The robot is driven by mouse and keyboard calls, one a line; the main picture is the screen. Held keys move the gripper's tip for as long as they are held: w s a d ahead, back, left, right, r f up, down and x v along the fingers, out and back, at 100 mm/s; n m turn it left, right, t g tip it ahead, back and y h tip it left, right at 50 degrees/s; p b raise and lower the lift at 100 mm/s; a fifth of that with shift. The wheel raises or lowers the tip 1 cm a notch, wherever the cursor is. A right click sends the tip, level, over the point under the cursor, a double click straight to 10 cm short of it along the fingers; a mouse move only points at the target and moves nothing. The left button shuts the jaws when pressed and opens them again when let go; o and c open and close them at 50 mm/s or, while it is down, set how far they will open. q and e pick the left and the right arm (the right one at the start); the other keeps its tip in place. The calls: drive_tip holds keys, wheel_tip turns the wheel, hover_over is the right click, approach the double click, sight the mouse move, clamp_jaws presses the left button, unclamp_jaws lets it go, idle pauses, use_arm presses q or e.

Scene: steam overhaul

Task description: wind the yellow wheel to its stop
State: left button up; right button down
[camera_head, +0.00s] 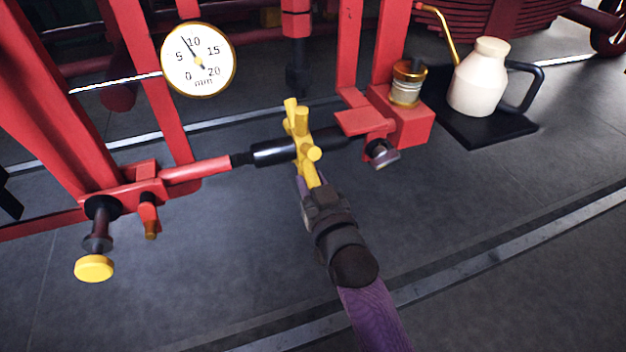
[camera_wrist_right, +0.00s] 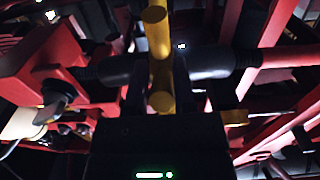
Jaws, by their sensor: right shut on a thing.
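The yellow wheel (camera_head: 302,137) is a hub with several stubby spokes on a black shaft (camera_head: 272,152) in the middle of the head view. In the right wrist view the wheel (camera_wrist_right: 157,45) shows as a yellow bar with round knobs, upright in front of the shaft. My right gripper (camera_head: 311,183) comes from below and is shut on the wheel's lowest spoke. In the right wrist view the gripper (camera_wrist_right: 160,98) has its dark fingers either side of the yellow spoke. My left gripper is not in view.
A round dial gauge (camera_head: 198,60) in mm, its needle just left of 10, stands above left. Red frame bars (camera_head: 130,90) surround the shaft. A yellow knob (camera_head: 94,268) sits at lower left. A white oil can (camera_head: 478,78) stands on a black mat (camera_head: 470,130) at right. The floor in front is clear.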

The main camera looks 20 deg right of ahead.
drive_tip(key=shift+f, duration=0.1)
drive_tip(key=shift+w+f+b, duration=0.3)
drive_tip(key=shift+f+b, duration=0.1)
drive_tip(key=shift+f, duration=0.1)
drive_tip(key=shift+w+f+b, duration=0.25)
drive_tip(key=shift+f+b, duration=0.1)
drive_tip(key=shift+f, duration=0.1)
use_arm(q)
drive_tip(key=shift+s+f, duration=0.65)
use_arm(e)
drive_tip(key=shift+r, duration=0.1)
drive_tip(key=shift+w, duration=0.1)
